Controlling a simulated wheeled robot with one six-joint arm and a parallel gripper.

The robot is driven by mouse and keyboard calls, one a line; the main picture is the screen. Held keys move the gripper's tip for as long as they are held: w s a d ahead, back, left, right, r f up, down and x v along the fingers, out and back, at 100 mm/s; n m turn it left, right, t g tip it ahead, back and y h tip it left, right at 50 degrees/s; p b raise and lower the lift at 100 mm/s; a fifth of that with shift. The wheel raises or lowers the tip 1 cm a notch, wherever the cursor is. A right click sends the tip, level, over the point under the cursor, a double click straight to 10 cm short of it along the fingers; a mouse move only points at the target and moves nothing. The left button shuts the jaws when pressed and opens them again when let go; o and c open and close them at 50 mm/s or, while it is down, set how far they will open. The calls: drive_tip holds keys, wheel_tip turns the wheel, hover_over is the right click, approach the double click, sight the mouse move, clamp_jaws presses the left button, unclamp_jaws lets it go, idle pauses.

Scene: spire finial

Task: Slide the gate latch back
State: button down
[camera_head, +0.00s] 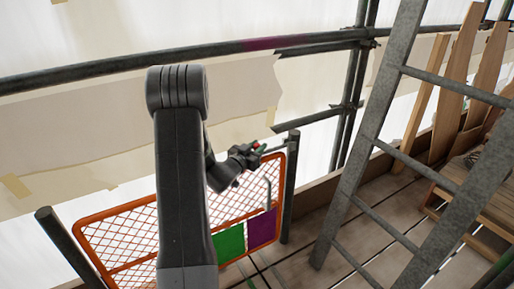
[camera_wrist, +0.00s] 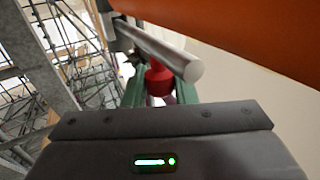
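The orange gate (camera_head: 118,212) with its mesh stands behind my arm in the head view. In the wrist view a grey latch bolt (camera_wrist: 165,47) runs diagonally beneath the gate's orange frame bar (camera_wrist: 235,35). A red knob (camera_wrist: 158,80) hangs on the bolt. My gripper (camera_head: 268,148) is at the gate's top right corner, close to the post (camera_head: 290,185). In the wrist view its green fingers stand on either side of the knob. I cannot tell whether they touch it, as the gripper body hides the lower part.
A grey ladder (camera_head: 372,125) leans at the right, near my gripper. A dark scaffold rail (camera_head: 225,48) crosses above. Wooden boards (camera_head: 455,85) stand at the far right. Green (camera_head: 229,243) and purple (camera_head: 262,229) panels are on the gate. Decking (camera_head: 315,268) lies below.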

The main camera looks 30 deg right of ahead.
drive_tip(key=shift+s+a, duration=0.1)
drive_tip(key=shift+a, duration=1.9)
drive_tip(key=c, duration=1.2)
unclamp_jaws()
drive_tip(key=p+v, duration=0.2)
drive_tip(key=v, duration=1.2)
drive_tip(key=shift+d, duration=0.2)
drive_tip(key=b+x, duration=0.2)
drive_tip(key=x, duration=1.3)
drive_tip(key=shift+s, duration=0.2)
drive_tip(key=shift+d, duration=0.65)
